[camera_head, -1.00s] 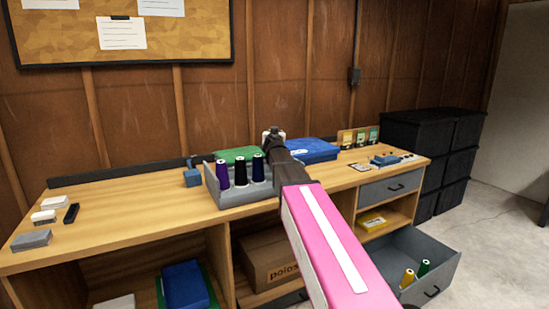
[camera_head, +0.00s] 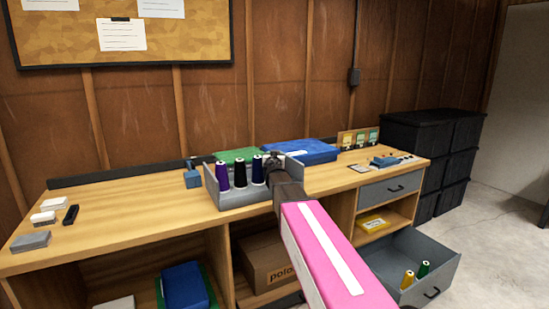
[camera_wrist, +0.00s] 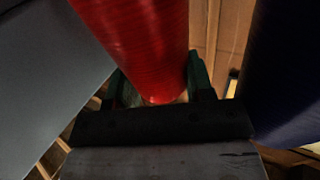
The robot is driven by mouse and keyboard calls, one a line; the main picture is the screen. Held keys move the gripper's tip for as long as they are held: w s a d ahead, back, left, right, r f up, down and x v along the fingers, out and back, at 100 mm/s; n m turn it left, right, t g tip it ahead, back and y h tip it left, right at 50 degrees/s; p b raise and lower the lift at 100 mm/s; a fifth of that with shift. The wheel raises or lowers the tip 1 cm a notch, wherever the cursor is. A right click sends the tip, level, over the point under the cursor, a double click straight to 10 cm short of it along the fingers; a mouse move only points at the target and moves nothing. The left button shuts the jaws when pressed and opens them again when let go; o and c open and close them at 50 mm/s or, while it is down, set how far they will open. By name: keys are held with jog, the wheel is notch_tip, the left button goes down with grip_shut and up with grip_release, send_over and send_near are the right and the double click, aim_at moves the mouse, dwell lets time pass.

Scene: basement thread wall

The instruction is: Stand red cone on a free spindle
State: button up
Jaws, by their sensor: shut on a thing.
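The red cone (camera_wrist: 135,45) fills the upper middle of the wrist view. My gripper (camera_wrist: 160,84) is shut on it, with a finger on each side. In the head view my arm hides the red cone. My gripper is at the rack's right end, right of the dark blue cone. A dark blue cone (camera_wrist: 288,75) is close beside the red one in the wrist view. I cannot see whether the red cone touches a spindle.
A grey panel (camera_wrist: 45,60) is at the left of the wrist view. A green box (camera_head: 236,155) and a blue box (camera_head: 305,150) lie behind the rack. The open drawer (camera_head: 440,268) holds yellow and green cones. The bench top left of the rack is largely clear.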

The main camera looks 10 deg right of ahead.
jog(key=o, duration=1.3)
jog(key=shift+f, duration=0.1)
jog(key=shift+c, duration=0.2)
jog(key=v, duration=0.7)
jog(key=shift+s, duration=0.3)
